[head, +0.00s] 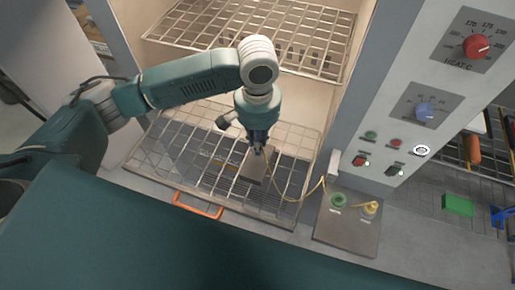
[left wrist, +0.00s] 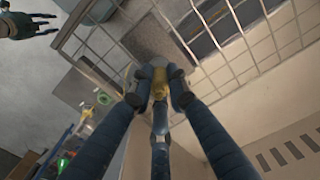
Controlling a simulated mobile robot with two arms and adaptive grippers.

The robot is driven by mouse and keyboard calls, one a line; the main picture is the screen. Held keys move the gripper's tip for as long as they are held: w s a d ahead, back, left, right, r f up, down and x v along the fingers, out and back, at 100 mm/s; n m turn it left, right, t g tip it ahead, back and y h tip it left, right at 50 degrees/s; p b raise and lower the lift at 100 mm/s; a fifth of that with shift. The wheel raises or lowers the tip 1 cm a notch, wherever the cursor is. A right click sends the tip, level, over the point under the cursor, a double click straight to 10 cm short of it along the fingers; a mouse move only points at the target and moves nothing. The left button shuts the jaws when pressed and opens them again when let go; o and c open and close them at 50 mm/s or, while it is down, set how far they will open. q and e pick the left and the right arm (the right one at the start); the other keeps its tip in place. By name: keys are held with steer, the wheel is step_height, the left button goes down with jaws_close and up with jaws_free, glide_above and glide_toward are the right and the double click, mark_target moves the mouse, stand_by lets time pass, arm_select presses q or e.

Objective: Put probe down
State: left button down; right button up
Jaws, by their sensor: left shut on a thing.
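My left gripper (head: 259,148) is shut on the yellow probe (left wrist: 158,79), which is mostly hidden between the fingertips in the left wrist view. A yellow cable (head: 297,199) runs from the fingertips to a yellow plug (head: 370,208) beside a green socket (head: 338,201). The fingertips are just above a flat grey plate (head: 254,169) on the lower wire rack (head: 190,158); I cannot tell if the probe touches it. The plate also shows in the left wrist view (left wrist: 152,36). My right gripper (left wrist: 44,23) shows at the upper left there, its fingers apart and empty.
An upper wire rack (head: 300,40) is behind my left arm. An orange handle (head: 197,206) is at the lower rack's front. The control panel (head: 410,120) with knobs stands to the right. A green block (head: 458,205) lies at the far right.

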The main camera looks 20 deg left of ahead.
arm_select(q)
step_height(320, 180, down, 4)
steer(key=shift+f, duration=0.35)
steer(key=shift+f+p, duration=0.1)
steer(key=shift+p, duration=0.2)
steer(key=c, duration=1.7)
jaws_free()
steer(key=shift+o, duration=0.2)
step_height(320, 180, up, 12)
steer(key=shift+r+b, duration=0.15)
steer(key=shift+b, duration=0.85)
